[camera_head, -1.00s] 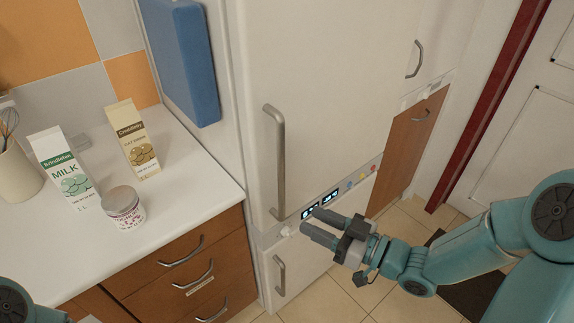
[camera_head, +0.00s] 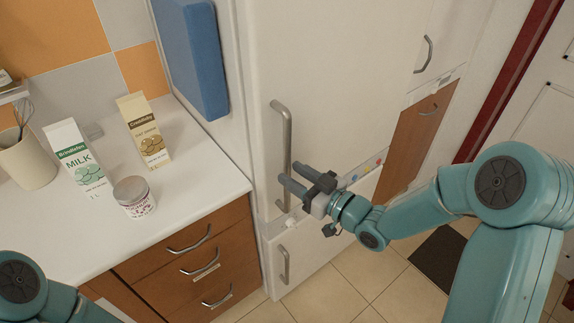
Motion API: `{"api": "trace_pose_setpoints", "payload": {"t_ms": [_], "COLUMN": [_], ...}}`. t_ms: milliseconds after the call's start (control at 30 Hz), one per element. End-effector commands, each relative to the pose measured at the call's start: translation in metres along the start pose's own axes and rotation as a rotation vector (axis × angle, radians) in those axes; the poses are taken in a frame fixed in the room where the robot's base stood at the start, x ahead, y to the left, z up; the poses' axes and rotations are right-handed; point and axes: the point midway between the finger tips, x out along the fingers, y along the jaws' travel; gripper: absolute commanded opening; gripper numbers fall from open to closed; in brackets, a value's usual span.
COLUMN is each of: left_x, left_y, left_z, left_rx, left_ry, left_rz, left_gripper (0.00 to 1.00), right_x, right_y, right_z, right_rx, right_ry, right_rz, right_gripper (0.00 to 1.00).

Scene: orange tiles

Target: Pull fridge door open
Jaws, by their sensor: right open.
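The white fridge (camera_head: 335,75) stands in the middle of the head view, with its upper door shut. A long vertical metal handle (camera_head: 283,130) runs down the left side of that door. A shorter handle (camera_head: 284,266) is on the lower door. My right gripper (camera_head: 287,177) is open, its two dark fingers pointing left at the lower part of the long handle. The fingertips overlap the handle in the picture; I cannot tell whether they touch it. My left gripper is out of view; only part of my left arm shows at the bottom left.
A white counter (camera_head: 180,195) at the left holds a milk carton (camera_head: 78,158), a tan carton (camera_head: 144,132), a jar (camera_head: 134,196) and a utensil cup (camera_head: 27,160). Wooden drawers (camera_head: 195,250) are below. A blue board (camera_head: 190,60) hangs beside the fridge. Tiled floor (camera_head: 335,295) is clear in front.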

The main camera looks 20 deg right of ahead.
Motion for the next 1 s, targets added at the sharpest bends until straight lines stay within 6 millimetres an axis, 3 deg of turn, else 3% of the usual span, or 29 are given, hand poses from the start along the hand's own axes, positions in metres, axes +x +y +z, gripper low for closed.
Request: {"api": "trace_pose_setpoints", "payload": {"t_ms": [200,533,667,1000], "left_x": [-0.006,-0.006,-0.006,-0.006], "left_y": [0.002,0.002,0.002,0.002], "left_z": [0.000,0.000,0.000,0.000], "left_rx": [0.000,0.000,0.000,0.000], "left_ry": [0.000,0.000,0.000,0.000], "left_rz": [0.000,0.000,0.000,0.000], "left_gripper": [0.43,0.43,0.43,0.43], "right_x": [0.026,0.029,0.029,0.029], "right_y": [0.002,0.002,0.002,0.002], "right_z": [0.000,0.000,0.001,0.001], "right_rx": [0.000,0.000,0.000,0.001], "right_ry": [-0.001,0.000,-0.001,-0.001], "right_rz": [-0.001,0.001,0.001,-0.005], "right_gripper": [0.42,0.42,0.00,0.00]}}
